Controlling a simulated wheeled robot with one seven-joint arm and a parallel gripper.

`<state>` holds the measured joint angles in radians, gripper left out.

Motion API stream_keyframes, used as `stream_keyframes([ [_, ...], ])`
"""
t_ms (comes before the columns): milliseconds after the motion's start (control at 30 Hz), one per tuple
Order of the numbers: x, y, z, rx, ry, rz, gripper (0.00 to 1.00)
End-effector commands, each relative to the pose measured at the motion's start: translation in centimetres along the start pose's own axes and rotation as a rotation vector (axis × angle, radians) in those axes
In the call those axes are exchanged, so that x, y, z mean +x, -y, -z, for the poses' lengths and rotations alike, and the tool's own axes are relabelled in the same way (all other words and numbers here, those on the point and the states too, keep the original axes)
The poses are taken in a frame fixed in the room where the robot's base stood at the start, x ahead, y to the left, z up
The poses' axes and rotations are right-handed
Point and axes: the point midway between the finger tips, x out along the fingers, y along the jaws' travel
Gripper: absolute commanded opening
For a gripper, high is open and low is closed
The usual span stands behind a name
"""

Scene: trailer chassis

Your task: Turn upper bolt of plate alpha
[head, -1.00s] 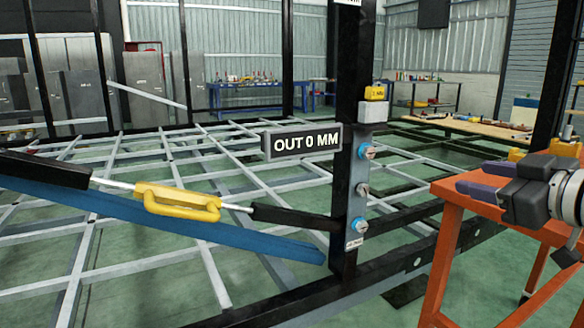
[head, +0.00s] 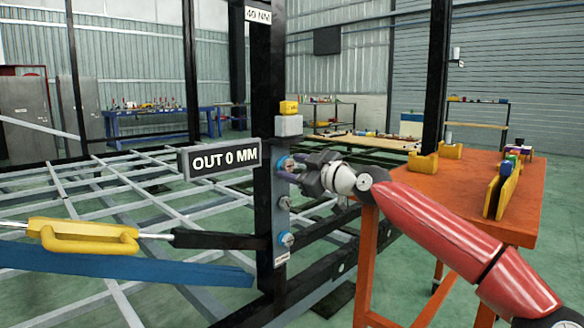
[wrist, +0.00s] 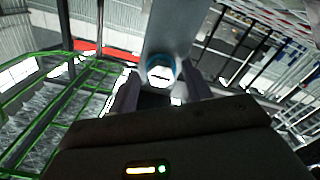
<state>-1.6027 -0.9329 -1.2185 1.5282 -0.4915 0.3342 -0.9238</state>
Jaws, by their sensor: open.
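The upper bolt (head: 284,162), with a blue ring, sits near the top of a narrow grey plate (head: 281,220) on the black post. A middle bolt (head: 284,203) and a lower blue-ringed bolt (head: 286,240) are below it. My gripper (head: 288,173) is at the upper bolt, coming from the right, and partly covers it. In the wrist view the bolt (wrist: 161,70) shows between and just ahead of the two open fingers (wrist: 158,88). I cannot tell whether they touch it.
An orange table (head: 470,213) with yellow holders (head: 504,190) stands at the right, below my arm. A yellow-handled turnbuckle (head: 83,233) and a blue beam (head: 120,266) run left of the post. A grey box with a yellow top (head: 289,125) is above the bolt.

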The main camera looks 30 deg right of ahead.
Motion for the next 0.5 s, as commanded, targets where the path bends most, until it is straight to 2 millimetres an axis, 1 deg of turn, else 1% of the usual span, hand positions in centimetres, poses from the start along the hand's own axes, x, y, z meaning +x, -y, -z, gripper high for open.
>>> stream_keyframes([
  [100,0.54,0.01,0.06,0.000,-0.001,0.000,0.49],
  [333,0.56,0.00,0.04,0.000,0.000,0.000,0.49],
  [500,0.55,0.01,0.04,0.000,0.000,0.000,0.27],
])
